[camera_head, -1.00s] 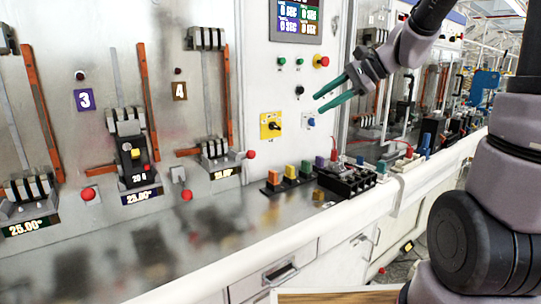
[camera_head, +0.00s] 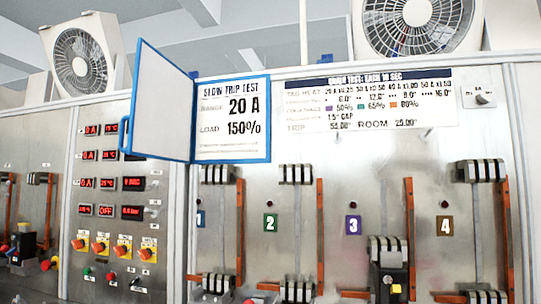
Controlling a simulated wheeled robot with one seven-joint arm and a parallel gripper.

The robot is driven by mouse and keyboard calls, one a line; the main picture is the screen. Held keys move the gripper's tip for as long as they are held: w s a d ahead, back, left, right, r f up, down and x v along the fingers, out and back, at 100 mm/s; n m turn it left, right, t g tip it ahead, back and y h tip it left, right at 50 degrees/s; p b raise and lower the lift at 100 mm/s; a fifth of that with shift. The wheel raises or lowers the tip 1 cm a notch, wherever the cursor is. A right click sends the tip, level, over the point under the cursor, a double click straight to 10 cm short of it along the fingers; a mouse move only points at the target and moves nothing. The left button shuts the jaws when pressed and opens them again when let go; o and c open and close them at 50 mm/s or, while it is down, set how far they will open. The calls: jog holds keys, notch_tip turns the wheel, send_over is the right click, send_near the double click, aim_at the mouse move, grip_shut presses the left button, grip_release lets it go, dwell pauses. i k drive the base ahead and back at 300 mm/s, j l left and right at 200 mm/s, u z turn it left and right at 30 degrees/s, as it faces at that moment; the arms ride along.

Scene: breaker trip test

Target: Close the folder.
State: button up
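The folder (camera_head: 160,105) hangs high on the upper part of the panel and stands open. Its blue-edged cover swings out to the left, with a blue handle (camera_head: 125,126) at the cover's left edge. Its inside page (camera_head: 231,121) reads slow trip test, range 20 A, load 150%. My gripper is out of view now, so its state and its place relative to the folder are hidden.
A printed chart (camera_head: 375,103) is fixed to the panel right of the folder. Two fans (camera_head: 82,62) stand on top. Red displays and knobs (camera_head: 112,245) sit at lower left. Numbered stations with a black breaker (camera_head: 388,268) line the panel below.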

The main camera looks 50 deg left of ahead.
aim_at(160, 117)
jog(key=j+u, duration=0.1)
jog(key=u, duration=0.2)
jog(key=k+j+u, duration=0.15)
jog(key=u, duration=0.15)
jog(key=k+j+u, duration=0.2)
jog(key=j, duration=0.3)
jog(key=j+u, duration=0.15)
jog(key=j, duration=0.35)
jog(key=k+j+u, duration=0.2)
jog(key=j, duration=1.2)
jog(key=k+j, duration=0.15)
jog(key=j, duration=0.8)
